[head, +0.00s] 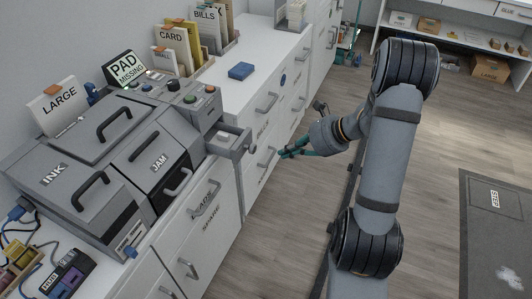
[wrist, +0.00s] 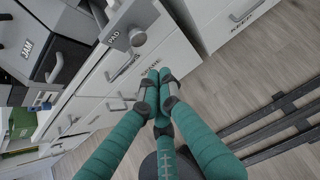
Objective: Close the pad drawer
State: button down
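The pad drawer (head: 230,141) is a small grey drawer that sticks out from the right end of the grey machine in the head view, so it stands open. In the wrist view its front (wrist: 118,36) carries the label PAD and a round knob (wrist: 137,37). My gripper (head: 291,152) is to the right of the drawer front, apart from it. In the wrist view the teal fingers of my gripper (wrist: 158,78) are drawn together with nothing between them, below the knob in the picture.
The grey machine (head: 119,144) with its JAM and INK covers stands on the white cabinet (head: 218,238). Cabinet handles stick out below the drawer. A blue box (head: 241,71) lies on the white top behind. Open floor (head: 410,220) lies to the right.

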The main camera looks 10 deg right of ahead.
jog(key=w+a+f, duration=0.2)
jog(key=w+a, duration=0.2)
jog(key=a, duration=0.1)
jog(key=shift+w+a+f, duration=0.15)
jog(key=shift+a+f, duration=0.05)
jog(key=shift+f, duration=0.05)
